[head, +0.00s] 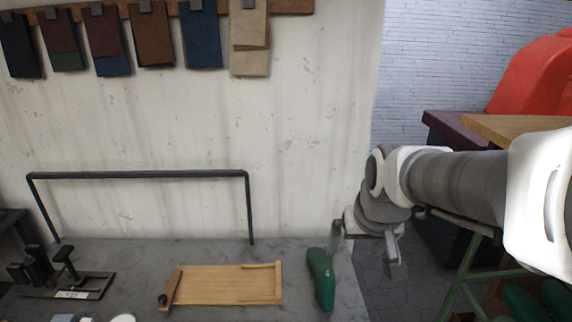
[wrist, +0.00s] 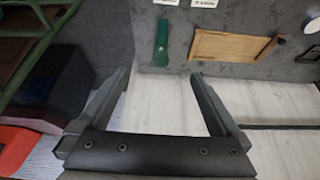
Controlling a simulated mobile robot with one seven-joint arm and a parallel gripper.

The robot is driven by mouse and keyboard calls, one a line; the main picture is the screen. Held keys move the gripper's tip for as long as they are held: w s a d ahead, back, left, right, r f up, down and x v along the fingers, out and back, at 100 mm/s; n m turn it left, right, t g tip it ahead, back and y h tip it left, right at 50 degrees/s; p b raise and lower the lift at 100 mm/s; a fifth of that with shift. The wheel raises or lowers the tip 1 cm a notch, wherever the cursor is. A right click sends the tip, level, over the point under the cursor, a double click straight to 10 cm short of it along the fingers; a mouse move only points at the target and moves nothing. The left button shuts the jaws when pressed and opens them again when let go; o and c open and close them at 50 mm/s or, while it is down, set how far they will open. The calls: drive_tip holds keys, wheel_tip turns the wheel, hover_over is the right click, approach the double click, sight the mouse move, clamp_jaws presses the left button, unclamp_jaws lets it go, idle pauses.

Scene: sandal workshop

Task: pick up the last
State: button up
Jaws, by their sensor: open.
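The last (head: 321,279) is a dark green, foot-shaped form lying on the grey worktop near its right edge in the head view. It also shows in the wrist view (wrist: 161,43), upper middle, beyond my fingertips. My gripper (head: 366,243) is open and empty, pointing down, to the right of the last and apart from it. In the wrist view, my gripper (wrist: 159,75) has its two fingers spread wide with nothing between them.
A wooden board (head: 226,285) with raised strips lies left of the last. A dark metal frame (head: 140,175) stands behind it. A black tool (head: 68,275) sits far left. Green shapes (head: 527,300) show at lower right, near a green-legged table (head: 520,127).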

drive_tip(key=m+y+b, duration=0.1)
drive_tip(key=b, duration=0.1)
approach(326, 269)
drive_tip(key=x, duration=0.2)
drive_tip(key=b+x, duration=0.1)
drive_tip(key=x, duration=0.2)
drive_tip(key=shift+s+d+f, duration=0.1)
drive_tip(key=shift+d+f, duration=0.2)
drive_tip(key=shift+f, duration=0.1)
drive_tip(key=shift+a+b+x, duration=0.15)
drive_tip(key=shift+b+x, duration=0.1)
drive_tip(key=shift+x, duration=1.2)
drive_tip(key=shift+a+b+x, duration=0.15)
drive_tip(key=shift+b+x, duration=0.1)
drive_tip(key=shift+x, duration=1.25)
drive_tip(key=c, duration=1.4)
drive_tip(key=shift+r, duration=0.15)
drive_tip(key=shift+c, duration=0.8)
drive_tip(key=shift+r, duration=0.1)
